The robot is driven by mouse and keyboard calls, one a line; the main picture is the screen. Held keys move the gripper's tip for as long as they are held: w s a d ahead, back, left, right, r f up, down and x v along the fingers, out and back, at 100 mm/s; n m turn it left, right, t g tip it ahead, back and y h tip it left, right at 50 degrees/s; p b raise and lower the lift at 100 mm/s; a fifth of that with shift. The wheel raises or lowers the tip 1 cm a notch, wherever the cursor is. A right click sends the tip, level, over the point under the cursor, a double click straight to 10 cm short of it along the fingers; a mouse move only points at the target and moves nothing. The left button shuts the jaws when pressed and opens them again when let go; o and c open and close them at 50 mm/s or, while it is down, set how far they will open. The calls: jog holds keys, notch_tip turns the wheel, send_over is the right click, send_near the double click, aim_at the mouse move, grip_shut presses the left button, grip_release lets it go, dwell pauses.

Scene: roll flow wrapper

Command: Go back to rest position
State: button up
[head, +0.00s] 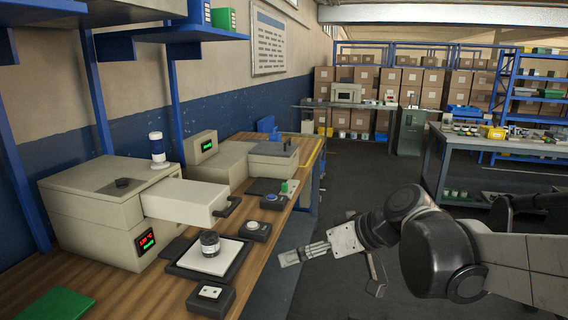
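My gripper (290,258) is over the dark floor, just off the right edge of the wooden workbench (130,275). Its fingers point left towards the bench, and nothing shows between them. They are too small and seen too much from the side to tell whether they are open or shut. My arm reaches in from the right side of the view. A dark round jar (210,243) stands on a white-topped square plate (228,258) on the bench, apart from my gripper.
A beige machine (90,215) with an extended drawer-like box (185,203) stands on the bench. Small control boxes (210,298) line its front edge. A green pad (58,304) lies at the near left. Behind are another table (490,143), shelves and cartons. Floor between is open.

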jog(key=s+d+f+m+h, duration=0.2)
jog(key=s+d+m+h, duration=0.1)
jog(key=s+d, duration=0.4)
jog(key=s+d+f+m+t+h, duration=0.1)
jog(key=s+d+f+m+h, duration=0.1)
jog(key=s+d+h, duration=0.3)
jog(key=s+d+m, duration=0.1)
jog(key=s+d, duration=0.1)
jog(key=s, duration=0.2)
jog(key=shift+d+m+t, duration=0.3)
jog(key=shift+d+m, duration=0.05)
jog(key=shift+m, duration=0.05)
